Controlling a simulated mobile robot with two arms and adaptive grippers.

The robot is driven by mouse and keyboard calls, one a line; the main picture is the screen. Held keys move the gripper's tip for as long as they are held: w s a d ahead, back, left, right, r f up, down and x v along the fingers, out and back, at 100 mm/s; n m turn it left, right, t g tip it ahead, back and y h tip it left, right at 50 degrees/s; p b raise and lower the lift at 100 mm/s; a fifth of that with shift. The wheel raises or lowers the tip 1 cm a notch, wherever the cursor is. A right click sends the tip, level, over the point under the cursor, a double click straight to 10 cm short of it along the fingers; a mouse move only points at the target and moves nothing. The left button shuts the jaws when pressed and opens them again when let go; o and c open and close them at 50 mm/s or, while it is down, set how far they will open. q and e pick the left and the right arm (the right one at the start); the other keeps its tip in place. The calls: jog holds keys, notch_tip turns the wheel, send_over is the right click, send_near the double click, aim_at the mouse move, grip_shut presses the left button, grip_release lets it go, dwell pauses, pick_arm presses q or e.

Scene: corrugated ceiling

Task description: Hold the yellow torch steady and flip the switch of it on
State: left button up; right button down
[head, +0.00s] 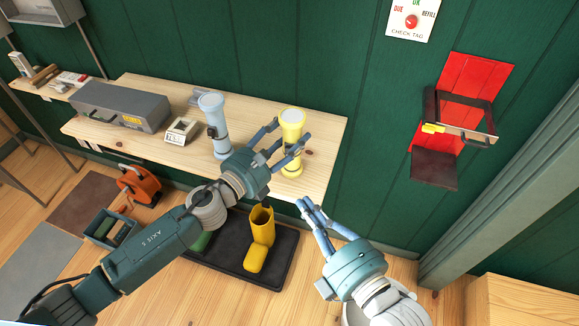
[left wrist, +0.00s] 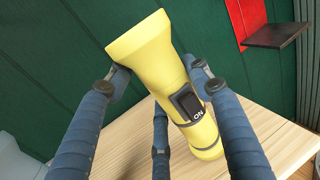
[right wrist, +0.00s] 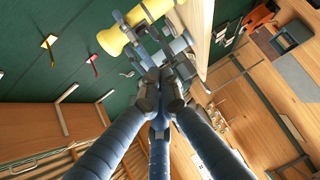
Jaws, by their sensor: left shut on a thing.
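The yellow torch (head: 291,126) stands roughly upright, lens end up, at the right part of the wooden shelf (head: 325,150). My left gripper (head: 286,142) has its fingers around the torch body and is shut on it. In the left wrist view the torch (left wrist: 150,65) shows a black switch (left wrist: 187,103) with "ON" printed below it. The fingers are beside the switch, not over it. Whether the torch base touches the shelf is hard to tell. My right gripper (head: 308,205) is shut and empty, below and right of the torch, apart from it.
A pale blue torch (head: 214,125) stands left of the yellow one, near my left wrist. A small calendar block (head: 182,130) and grey toolbox (head: 122,106) are farther left. A red wall panel with a bracket (head: 465,80) is at right.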

jog(key=w+d+x, duration=0.1)
jog(key=d+x, duration=0.1)
jog(key=x, duration=1)
jog(key=shift+w, duration=0.4)
jog(key=shift+d+f, duration=0.1)
jog(key=shift+w+d+f+n+t, duration=0.1)
jog(key=shift+w+f+n+t, duration=0.15)
jog(key=shift+w+n+t, duration=0.05)
jog(key=shift+w, duration=0.15)
jog(key=shift+s+f, duration=0.1)
jog(key=shift+s, duration=0.4)
jog(key=s+d+f, duration=0.1)
jog(key=s+d, duration=0.3)
jog(key=s, duration=0.7)
jog(key=shift+s+f, duration=0.25)
